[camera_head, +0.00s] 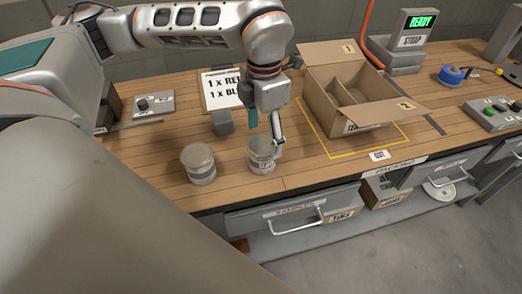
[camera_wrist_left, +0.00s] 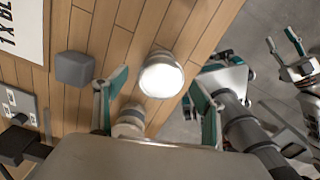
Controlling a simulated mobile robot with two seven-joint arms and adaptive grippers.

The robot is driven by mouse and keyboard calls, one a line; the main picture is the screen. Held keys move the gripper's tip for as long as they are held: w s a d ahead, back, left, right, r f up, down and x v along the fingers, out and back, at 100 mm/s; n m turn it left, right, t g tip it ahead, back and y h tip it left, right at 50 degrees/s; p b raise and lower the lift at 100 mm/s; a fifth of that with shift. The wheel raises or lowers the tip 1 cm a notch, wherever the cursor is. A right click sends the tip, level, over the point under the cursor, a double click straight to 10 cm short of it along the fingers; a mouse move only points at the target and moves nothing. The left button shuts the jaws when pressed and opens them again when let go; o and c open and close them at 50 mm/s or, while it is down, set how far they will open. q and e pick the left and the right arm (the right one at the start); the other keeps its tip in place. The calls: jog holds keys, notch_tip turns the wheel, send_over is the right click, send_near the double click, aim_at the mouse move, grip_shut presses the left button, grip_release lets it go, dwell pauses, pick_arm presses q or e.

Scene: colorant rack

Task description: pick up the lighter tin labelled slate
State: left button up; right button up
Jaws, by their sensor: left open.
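Two grey tins stand upright on the wooden bench in the head view. The left tin (camera_head: 198,165) has a dark band. The right tin (camera_head: 260,158) has a paler label. I cannot read either label, nor tell which is slate or lighter. My left gripper (camera_head: 265,136) is open above the right tin, with one finger overlapping its right edge. In the left wrist view, one tin with a bright lid (camera_wrist_left: 161,76) lies beyond the open fingers, and another tin (camera_wrist_left: 129,121) is partly hidden by my gripper. My right gripper (camera_wrist_left: 281,40) shows at the far right, fingers apart.
A small grey block (camera_head: 222,122) stands behind the tins, near an order sheet (camera_head: 221,90). An open carton (camera_head: 340,108) stands right, inside a yellow outline. A grey switch box (camera_head: 147,104) is at left. The bench's front edge is close, with drawers below.

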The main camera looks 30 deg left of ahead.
pick_arm(q)
jog(key=shift+s+f, duration=0.15)
jog(key=shift+f, duration=1.85)
jog(key=shift+s+f, duration=0.1)
jog(key=shift+f, duration=1.85)
jog(key=c, duration=1.3)
